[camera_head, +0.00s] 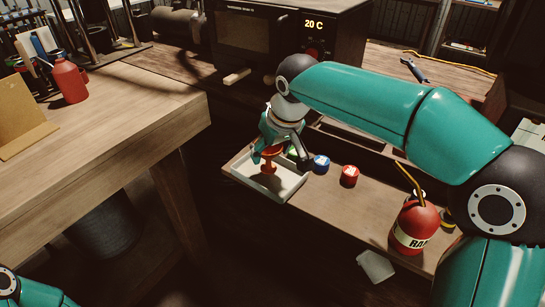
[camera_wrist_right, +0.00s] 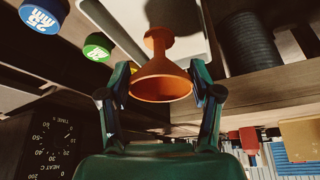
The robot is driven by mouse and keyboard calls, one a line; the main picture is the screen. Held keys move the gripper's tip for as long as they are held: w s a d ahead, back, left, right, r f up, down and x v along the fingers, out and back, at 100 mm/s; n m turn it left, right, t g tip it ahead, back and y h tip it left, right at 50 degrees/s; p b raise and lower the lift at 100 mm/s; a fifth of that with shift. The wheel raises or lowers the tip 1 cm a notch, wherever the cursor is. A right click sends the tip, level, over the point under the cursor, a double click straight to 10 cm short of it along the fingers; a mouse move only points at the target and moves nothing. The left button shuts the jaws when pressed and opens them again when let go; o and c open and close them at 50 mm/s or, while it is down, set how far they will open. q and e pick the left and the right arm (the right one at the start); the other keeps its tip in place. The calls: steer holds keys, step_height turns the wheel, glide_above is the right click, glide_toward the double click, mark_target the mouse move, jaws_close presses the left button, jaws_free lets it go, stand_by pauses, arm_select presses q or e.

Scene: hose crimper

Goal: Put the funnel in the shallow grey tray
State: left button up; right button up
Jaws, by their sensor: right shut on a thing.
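An orange-red funnel (camera_head: 268,163) is held in my right gripper (camera_head: 280,150), whose fingers close on both sides of its cone. In the right wrist view, the funnel (camera_wrist_right: 160,84) sits between the fingertips, wide mouth towards the camera, narrow spout pointing away. The shallow grey tray (camera_head: 284,197) lies on the edge of the right bench, directly below the funnel. The tray (camera_wrist_right: 190,22) also shows behind the spout in the right wrist view. Whether the spout touches the tray floor I cannot tell. My left gripper is out of view; only part of that arm shows at bottom left.
Blue (camera_head: 320,164) and red (camera_head: 349,176) round caps stand right of the tray; a green cap (camera_wrist_right: 97,46) shows in the wrist view. A red oil can (camera_head: 411,228) stands further right. The crimper machine (camera_head: 255,40) is behind. A dark gap separates the left bench (camera_head: 120,130).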

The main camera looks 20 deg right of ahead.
steer(key=shift+f, duration=0.85)
steer(key=o, duration=1.1)
steer(key=shift+r, duration=0.25)
steer(key=p+v, duration=0.1)
steer(key=v, duration=1)
steer(key=shift+s+d+r, duration=0.1)
steer(key=shift+s+r, duration=0.05)
steer(key=shift+r, duration=0.15)
